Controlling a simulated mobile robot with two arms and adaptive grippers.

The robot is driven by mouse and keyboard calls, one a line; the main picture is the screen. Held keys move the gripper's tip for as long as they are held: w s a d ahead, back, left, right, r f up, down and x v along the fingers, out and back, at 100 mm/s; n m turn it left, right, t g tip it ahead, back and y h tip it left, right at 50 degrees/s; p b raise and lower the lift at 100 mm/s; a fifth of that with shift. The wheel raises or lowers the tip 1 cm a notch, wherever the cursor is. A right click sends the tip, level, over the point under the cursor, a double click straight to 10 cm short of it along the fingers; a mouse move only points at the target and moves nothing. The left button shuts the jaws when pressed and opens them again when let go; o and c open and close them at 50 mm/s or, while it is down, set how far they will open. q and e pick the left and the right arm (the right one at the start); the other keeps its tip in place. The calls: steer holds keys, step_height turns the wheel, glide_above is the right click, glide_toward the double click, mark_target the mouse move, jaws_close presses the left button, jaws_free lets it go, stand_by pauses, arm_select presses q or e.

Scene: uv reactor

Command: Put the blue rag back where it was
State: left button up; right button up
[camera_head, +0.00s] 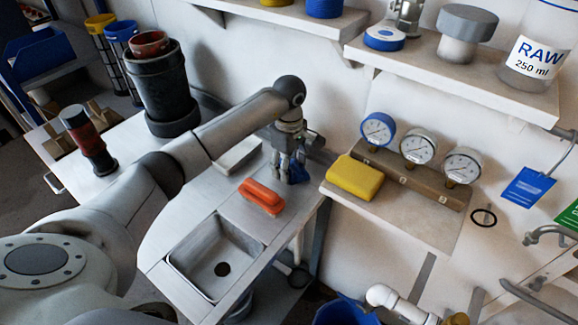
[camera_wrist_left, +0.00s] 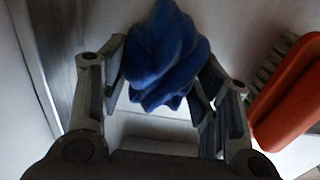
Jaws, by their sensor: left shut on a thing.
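The blue rag (camera_wrist_left: 165,55) is a crumpled cloth between the fingers of my left gripper (camera_wrist_left: 165,80) in the left wrist view. In the head view a small part of the rag (camera_head: 301,172) shows beside the fingers of my left gripper (camera_head: 290,175). My left gripper is shut on the rag and points down over the counter, behind the orange brush (camera_head: 262,196). I cannot tell whether the rag touches the counter. My right gripper is not in view.
The orange brush also shows in the left wrist view (camera_wrist_left: 292,100). A steel sink (camera_head: 216,258) is set in the counter's front. A yellow sponge-like block (camera_head: 355,177) lies on the shelf by several gauges. A dark cylinder (camera_head: 163,88) stands at the back left.

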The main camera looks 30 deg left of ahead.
arm_select(q)
steer(key=shift+f, duration=0.1)
steer(key=shift+f, duration=0.15)
steer(key=o, duration=1)
steer(key=shift+r+b, duration=0.35)
steer(key=shift+r, duration=3.65)
